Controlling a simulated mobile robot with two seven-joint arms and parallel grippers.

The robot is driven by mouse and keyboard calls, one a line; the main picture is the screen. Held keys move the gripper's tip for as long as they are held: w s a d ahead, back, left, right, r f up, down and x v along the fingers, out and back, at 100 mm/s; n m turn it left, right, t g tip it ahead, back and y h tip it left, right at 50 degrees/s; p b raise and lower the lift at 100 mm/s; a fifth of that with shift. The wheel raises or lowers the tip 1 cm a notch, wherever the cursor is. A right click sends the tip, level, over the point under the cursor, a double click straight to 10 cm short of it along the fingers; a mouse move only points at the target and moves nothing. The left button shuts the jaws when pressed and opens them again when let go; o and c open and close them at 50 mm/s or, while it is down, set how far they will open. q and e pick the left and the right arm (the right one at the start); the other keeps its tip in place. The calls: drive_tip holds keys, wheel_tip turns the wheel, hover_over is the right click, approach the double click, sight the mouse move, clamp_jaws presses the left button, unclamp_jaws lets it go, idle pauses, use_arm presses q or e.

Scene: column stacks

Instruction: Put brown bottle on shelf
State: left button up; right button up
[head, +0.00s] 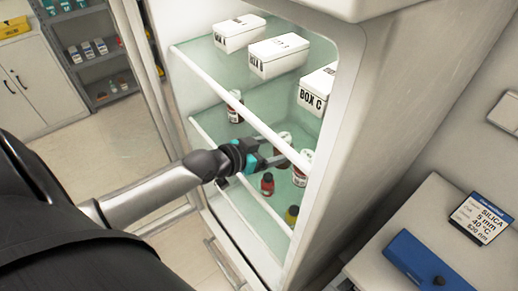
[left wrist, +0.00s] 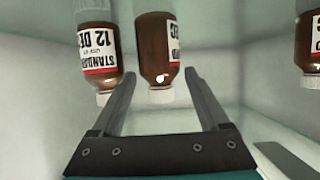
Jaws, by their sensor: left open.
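Brown bottles with white caps and labels stand inside the open fridge. One brown bottle (left wrist: 158,45) is just ahead of my left gripper (left wrist: 160,78), roughly in line with the gap between its fingertips. A second brown bottle (left wrist: 97,40) is close to its left in the wrist view, and another (left wrist: 308,40) is at the right edge. In the head view my left gripper (head: 281,160) reaches into the fridge below the upper glass shelf (head: 205,58). It is open, and nothing is clearly held. Its arm partly hides the lower shelf. My right gripper is not in view.
White boxes (head: 277,56) stand on the upper shelf. A separate brown bottle (head: 235,106) stands farther left. The shelf's front bar and fridge wall (head: 345,150) bound the space.

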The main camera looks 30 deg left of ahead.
use_arm(q)
drive_tip(key=v, duration=0.6)
drive_tip(key=shift+p, duration=0.3)
drive_tip(key=shift+s, duration=0.1)
